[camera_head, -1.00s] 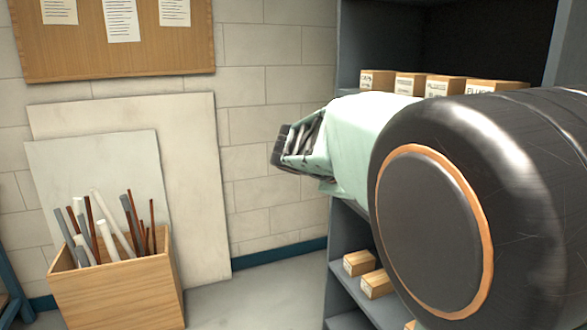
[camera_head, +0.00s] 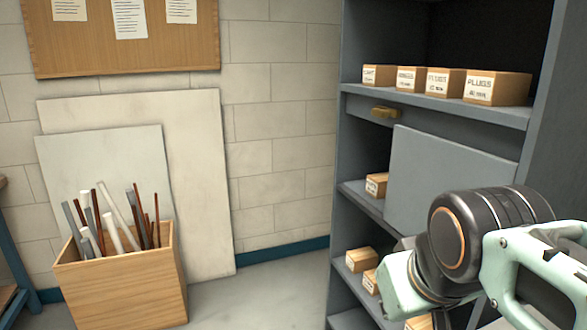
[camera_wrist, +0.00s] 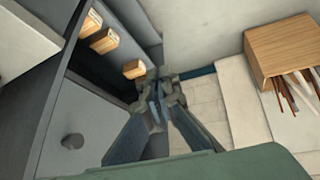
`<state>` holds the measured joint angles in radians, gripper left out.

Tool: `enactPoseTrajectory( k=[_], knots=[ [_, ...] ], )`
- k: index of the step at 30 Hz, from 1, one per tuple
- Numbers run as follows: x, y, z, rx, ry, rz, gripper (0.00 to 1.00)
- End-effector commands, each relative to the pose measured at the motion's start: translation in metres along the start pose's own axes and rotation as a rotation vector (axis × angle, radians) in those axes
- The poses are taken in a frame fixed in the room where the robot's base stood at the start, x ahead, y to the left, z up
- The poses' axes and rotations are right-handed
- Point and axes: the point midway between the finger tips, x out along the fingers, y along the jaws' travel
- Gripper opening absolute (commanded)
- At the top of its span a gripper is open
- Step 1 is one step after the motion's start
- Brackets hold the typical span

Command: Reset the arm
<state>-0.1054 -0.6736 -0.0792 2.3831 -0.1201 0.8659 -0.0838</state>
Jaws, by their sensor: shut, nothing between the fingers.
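My gripper (camera_wrist: 158,92) shows in the wrist view with its fingers together and nothing between them. It hangs in front of the grey shelf unit, over the floor side. In the head view my arm (camera_head: 465,240) is folded at the lower right, in front of the shelf unit; the gripper's fingers are hidden or out of the picture there.
The grey shelf unit (camera_head: 435,107) holds small labelled wooden boxes (camera_head: 497,88) and has a grey panel (camera_head: 445,170) on its front. A wooden bin (camera_head: 125,285) of rods, also in the wrist view (camera_wrist: 290,47), stands left by leaning boards (camera_head: 200,180). Floor between is clear.

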Motion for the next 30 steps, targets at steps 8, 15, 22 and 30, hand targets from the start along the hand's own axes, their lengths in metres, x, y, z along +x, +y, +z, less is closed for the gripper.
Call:
enactPoseTrajectory(
  k=[8, 15, 22, 30],
  knots=[
    [-0.013, -0.022, 0.04, 0.177, -0.075, -0.033, 0.0],
    [-0.059, -0.015, 0.011, 0.173, -0.074, -0.033, 0.0],
    [-0.112, -0.008, -0.023, 0.171, -0.074, -0.033, 0.0],
    [-0.165, -0.001, -0.056, 0.171, -0.074, -0.033, 0.0]
  ],
)
